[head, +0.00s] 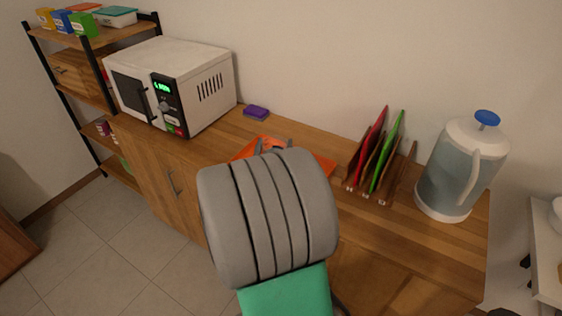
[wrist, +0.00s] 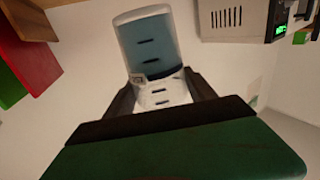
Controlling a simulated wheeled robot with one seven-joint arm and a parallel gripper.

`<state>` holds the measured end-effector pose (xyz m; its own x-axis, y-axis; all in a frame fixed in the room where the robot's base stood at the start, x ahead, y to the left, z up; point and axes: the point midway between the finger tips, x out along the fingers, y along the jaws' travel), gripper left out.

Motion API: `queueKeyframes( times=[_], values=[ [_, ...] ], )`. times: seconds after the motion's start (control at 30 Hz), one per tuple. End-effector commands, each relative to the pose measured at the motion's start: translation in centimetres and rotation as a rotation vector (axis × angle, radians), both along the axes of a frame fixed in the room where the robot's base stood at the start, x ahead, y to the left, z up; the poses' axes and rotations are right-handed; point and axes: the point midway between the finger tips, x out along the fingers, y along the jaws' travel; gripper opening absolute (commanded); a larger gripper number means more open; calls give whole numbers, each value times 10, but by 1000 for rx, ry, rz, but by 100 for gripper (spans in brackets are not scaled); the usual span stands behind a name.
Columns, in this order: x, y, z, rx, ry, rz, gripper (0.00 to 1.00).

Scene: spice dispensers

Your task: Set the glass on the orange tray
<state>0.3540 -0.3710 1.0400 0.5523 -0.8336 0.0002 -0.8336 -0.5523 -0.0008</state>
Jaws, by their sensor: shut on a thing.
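The orange tray (head: 326,165) lies on the wooden counter behind my arm; only its edges show in the head view, with most of it hidden. In the wrist view my gripper (wrist: 162,92) is shut on the glass (wrist: 148,42), a clear cup with a bluish inside, held between the two dark fingers. The glass is hidden in the head view, so I cannot tell whether it touches the tray.
A white microwave (head: 205,68) and a purple sponge-like block (head: 256,112) are left of the tray. A rack with red and green boards (head: 385,150) stands close to its right. A water pitcher (head: 462,165) with a blue knob stands at the counter's right end.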

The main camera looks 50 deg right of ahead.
Motion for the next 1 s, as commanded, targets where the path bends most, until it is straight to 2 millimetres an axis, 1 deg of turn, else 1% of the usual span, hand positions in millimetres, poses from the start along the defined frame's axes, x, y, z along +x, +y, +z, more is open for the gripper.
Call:
queueKeyframes(
  times=[0.03, 0.13, 0.23, 0.33, 0.47, 0.73, 0.8, 0.83, 0.93, 1.0],
  values=[
    [-14, -11, 7, 1, -1, -32, 0],
    [-33, -24, 8, -1, 0, -71, 0],
    [-45, -32, 9, -2, -1, -93, 0],
    [-45, -37, 5, -1, -1, -101, 0],
    [-28, -48, -7, 0, 1, -99, 0],
    [26, -87, -35, 1, 2, -100, 0],
    [37, -94, -54, 2, 5, -99, 0],
    [41, -97, -61, 1, 4, -98, 0],
    [54, -106, -77, -1, 3, -99, 0],
    [59, -110, -83, -1, 0, -100, 0]
  ],
)
